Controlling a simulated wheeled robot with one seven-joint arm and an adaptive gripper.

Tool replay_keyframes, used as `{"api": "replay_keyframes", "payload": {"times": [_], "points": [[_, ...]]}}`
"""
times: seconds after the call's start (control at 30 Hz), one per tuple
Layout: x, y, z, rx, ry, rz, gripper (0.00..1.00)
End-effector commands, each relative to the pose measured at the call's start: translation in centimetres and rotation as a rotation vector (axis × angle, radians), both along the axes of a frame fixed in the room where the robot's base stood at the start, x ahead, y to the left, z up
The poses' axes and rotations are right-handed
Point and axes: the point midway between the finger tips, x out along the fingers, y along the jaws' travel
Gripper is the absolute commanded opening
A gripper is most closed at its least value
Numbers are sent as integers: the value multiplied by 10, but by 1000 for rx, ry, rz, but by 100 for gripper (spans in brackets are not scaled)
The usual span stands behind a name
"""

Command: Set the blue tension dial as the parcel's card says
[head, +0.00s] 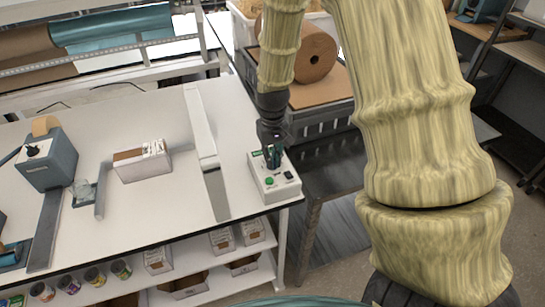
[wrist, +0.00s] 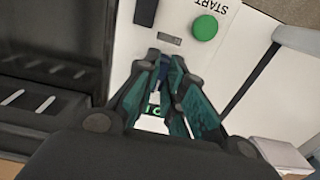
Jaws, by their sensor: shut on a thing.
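The white control box (head: 270,188) stands at the right end of the table, with a green button (head: 269,181) on it. My gripper (head: 272,158) points down onto the box from above. In the wrist view its teal fingers (wrist: 168,72) are closed around the blue dial (wrist: 176,70), which shows only as a dark blue bit between the tips. The dial's pointer and setting are hidden. The green button (wrist: 204,28) marked START is beside it, and a lit green display is partly covered by the fingers. A small parcel box (head: 142,162) with white print lies on the table; its text is unreadable.
A long white bar (head: 200,125) lies between parcel and control box. A blue-grey tape dispenser (head: 48,165) stands at left. A brown paper roll (head: 300,52) sits on a dark crate behind my gripper. Shelves with cans and boxes are below the tabletop.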

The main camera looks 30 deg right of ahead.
Motion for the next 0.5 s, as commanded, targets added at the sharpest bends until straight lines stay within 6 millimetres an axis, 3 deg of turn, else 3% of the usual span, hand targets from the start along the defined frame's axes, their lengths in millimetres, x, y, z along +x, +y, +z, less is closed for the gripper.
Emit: {"api": "replay_keyframes", "payload": {"times": [0.1,0.13,0.23,0.5], "points": [[4,-2,3,-3,-9,0,0],[4,-2,3,-3,-9,0,12],[3,-1,2,-3,-8,0,31],[1,-1,1,-1,-4,1,32]]}}
